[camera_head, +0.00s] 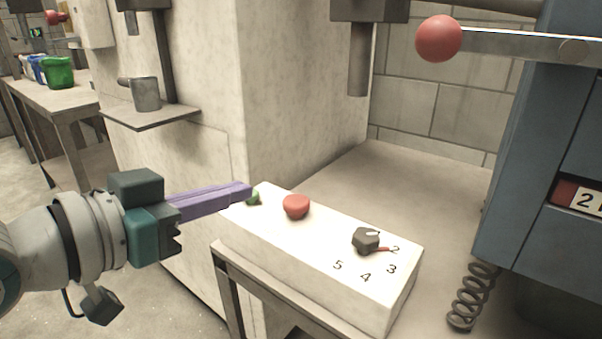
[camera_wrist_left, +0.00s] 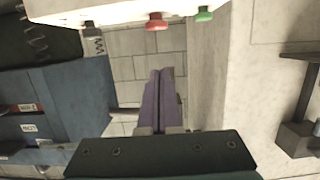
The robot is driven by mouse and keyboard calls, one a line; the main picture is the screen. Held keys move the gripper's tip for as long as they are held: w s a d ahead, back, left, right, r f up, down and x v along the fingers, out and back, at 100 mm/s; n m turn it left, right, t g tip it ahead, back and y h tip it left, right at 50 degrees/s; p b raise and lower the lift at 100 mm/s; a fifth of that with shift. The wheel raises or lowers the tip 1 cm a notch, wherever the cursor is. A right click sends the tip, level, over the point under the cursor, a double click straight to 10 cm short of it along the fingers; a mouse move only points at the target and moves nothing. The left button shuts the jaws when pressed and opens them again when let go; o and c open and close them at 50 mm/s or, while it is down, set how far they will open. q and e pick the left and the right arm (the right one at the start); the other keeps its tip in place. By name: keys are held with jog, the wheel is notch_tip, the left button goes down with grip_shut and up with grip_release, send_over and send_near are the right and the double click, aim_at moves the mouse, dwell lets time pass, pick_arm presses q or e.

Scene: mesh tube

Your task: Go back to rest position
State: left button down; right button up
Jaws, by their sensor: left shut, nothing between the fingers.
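My left gripper (camera_head: 246,191) comes in from the left in the head view. Its purple fingers are shut with nothing between them. The fingertips are close to the green button (camera_head: 253,198) on the white control box (camera_head: 325,224) and partly cover it; I cannot tell whether they touch. The box also carries a red button (camera_head: 296,206) and a dark rotary knob (camera_head: 367,240) with numbers around it. In the left wrist view, the shut fingers (camera_wrist_left: 166,72) point towards the wall, with the red button (camera_wrist_left: 156,22) and green button (camera_wrist_left: 204,14) beyond them. My right gripper is not in view.
A blue-grey machine (camera_head: 530,180) with a red-ball lever (camera_head: 438,39) stands at the right. A grey cup (camera_head: 146,94) sits on a small shelf (camera_head: 152,117) of the pale machine. A green bucket (camera_head: 58,73) stands on a far table at the left.

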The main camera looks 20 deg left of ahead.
pick_arm(q)
jog(key=shift+r, duration=0.1)
dwell(0.3)
jog(key=s+r+n+g+y+p, duration=0.1)
jog(key=s+r+g+y+p, duration=0.35)
jog(key=s+r+p, duration=0.8)
jog(key=s+r+n+g+y+p, duration=0.1)
jog(key=s+r+g+p, duration=0.75)
jog(key=p, duration=0.75)
notch_tip(320, 180, up, 32)
jog(key=s+t+p, duration=0.1)
jog(key=t+p, duration=0.1)
jog(key=p, duration=3.2)
jog(key=shift+s, duration=0.2)
jog(key=shift+h, duration=0.25)
